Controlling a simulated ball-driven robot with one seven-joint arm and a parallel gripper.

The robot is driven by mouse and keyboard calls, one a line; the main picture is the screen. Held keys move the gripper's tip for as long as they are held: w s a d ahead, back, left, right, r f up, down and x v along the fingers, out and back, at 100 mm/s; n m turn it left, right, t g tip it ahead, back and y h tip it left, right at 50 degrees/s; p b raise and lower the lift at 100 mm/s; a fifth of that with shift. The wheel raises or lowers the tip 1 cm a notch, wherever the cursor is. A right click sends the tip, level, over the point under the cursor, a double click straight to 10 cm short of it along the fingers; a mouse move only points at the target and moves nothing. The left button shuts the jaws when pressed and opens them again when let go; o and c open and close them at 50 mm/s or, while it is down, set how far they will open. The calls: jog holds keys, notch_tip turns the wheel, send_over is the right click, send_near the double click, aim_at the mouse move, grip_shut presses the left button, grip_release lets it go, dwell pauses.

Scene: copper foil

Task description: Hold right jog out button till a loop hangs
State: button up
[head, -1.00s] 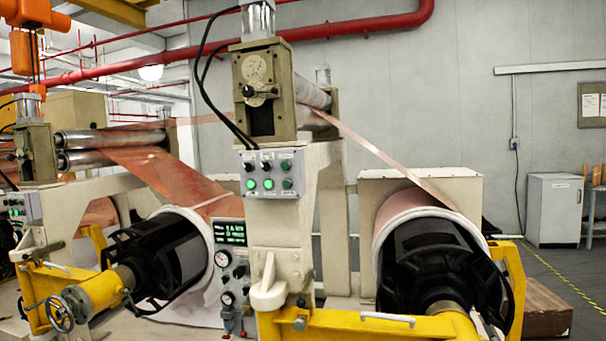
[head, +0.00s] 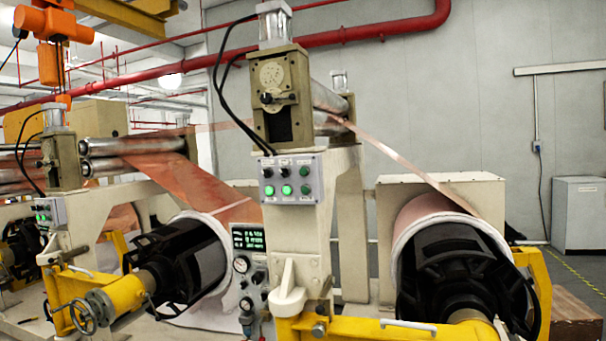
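A grey button box (head: 291,179) is fixed to the front of the beige machine column. A copper foil strip (head: 400,160) runs down from the rollers (head: 330,98) to the right roll (head: 432,213), straight and taut, with no loop hanging. Another copper web (head: 185,180) slopes down to the left roll. My gripper is not in view.
Yellow roll-stand arms (head: 380,332) with black chucks (head: 455,275) jut out at the front. A small display (head: 248,238) with gauges sits below the button box. A handwheel (head: 72,317) stands at lower left.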

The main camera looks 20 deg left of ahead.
grip_shut()
dwell(1.5)
